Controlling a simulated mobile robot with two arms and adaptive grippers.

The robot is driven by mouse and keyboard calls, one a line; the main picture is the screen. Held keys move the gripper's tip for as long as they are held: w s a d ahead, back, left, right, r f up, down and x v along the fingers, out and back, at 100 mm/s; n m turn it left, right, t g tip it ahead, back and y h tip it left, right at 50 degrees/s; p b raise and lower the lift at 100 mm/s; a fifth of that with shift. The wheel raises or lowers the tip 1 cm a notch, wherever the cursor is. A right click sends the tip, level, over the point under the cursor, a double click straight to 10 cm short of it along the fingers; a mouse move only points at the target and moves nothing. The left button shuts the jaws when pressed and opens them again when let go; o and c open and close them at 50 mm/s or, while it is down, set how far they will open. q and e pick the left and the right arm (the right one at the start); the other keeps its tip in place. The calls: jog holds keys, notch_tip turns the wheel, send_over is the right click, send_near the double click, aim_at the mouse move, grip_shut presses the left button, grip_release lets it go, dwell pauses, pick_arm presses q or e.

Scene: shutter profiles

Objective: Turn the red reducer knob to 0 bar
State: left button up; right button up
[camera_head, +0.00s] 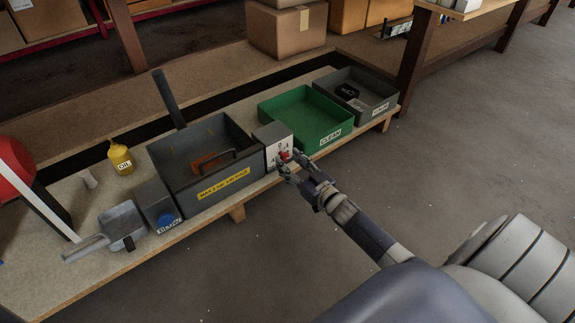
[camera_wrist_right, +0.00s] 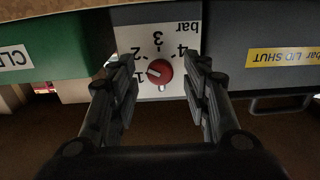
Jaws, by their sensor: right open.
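The red reducer knob (camera_wrist_right: 159,71) sits on a white dial plate (camera_wrist_right: 150,18) marked 1, 2, 3, 4 and "bar", seen upside down in the right wrist view. Its pale pointer mark faces left, roughly between 1 and 2. The 0 mark is not readable. In the head view the gripper (camera_head: 287,170) is in front of the box. My left gripper is out of view.
An open grey bin (camera_head: 228,188) with a yellow label stands left of the box, a green "CLEAN" tray (camera_head: 318,137) and grey tray (camera_head: 385,105) right. A yellow oil bottle (camera_head: 121,159) and grey scoop (camera_head: 121,221) are further left. Floor in front is clear.

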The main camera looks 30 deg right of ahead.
jog(key=shift+w, duration=0.85)
jog(key=shift+c, duration=0.4)
grip_shut()
